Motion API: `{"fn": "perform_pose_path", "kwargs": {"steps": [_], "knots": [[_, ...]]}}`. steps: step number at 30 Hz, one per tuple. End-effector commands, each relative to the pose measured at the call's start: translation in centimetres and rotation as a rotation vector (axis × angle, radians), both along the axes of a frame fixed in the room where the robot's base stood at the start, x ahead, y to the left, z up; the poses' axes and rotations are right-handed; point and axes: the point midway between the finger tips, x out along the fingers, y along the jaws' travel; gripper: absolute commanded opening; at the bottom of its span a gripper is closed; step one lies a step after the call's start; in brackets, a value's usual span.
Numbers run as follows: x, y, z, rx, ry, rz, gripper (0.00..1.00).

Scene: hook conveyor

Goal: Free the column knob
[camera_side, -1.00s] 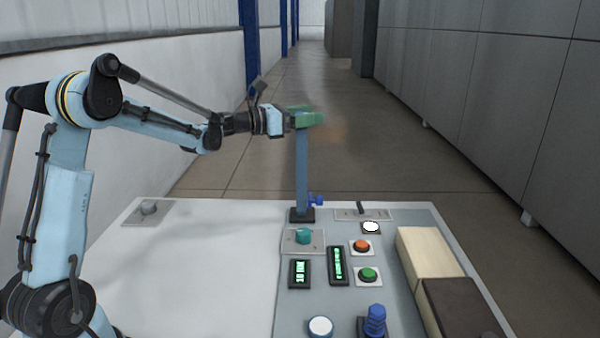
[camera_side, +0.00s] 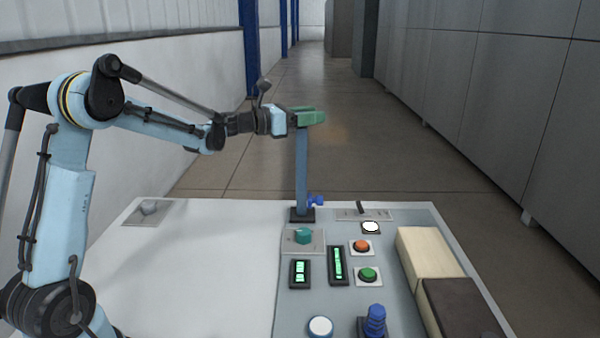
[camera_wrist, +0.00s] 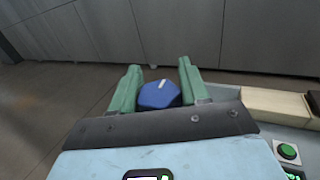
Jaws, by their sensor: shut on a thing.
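A blue-grey column (camera_side: 302,172) stands upright on a dark foot at the back of the panel. My gripper (camera_side: 316,117) reaches in from the left at the column's top. In the wrist view my gripper's (camera_wrist: 160,64) green fingers are shut on a blue faceted column knob (camera_wrist: 158,96) with a white mark. The fingers lie on either side of it. In the side view this knob is hidden by the fingers. A smaller blue side knob (camera_side: 316,200) sits low on the column's right, apart from the gripper.
The panel holds a teal knob (camera_side: 303,236), an orange button (camera_side: 361,246), a green button (camera_side: 368,274), a lever (camera_side: 361,207), lit displays (camera_side: 338,265) and a blue stacked part (camera_side: 375,322). Cream and brown blocks (camera_side: 432,255) lie along the right. The white tabletop at left is mostly clear.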

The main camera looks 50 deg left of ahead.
Motion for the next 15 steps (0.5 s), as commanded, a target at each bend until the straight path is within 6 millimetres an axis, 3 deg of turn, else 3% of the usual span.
{"fn": "perform_pose_path", "kwargs": {"steps": [15], "knots": [[0.08,0.29,0.03,0.0,-0.001,0.36,0.15]]}}
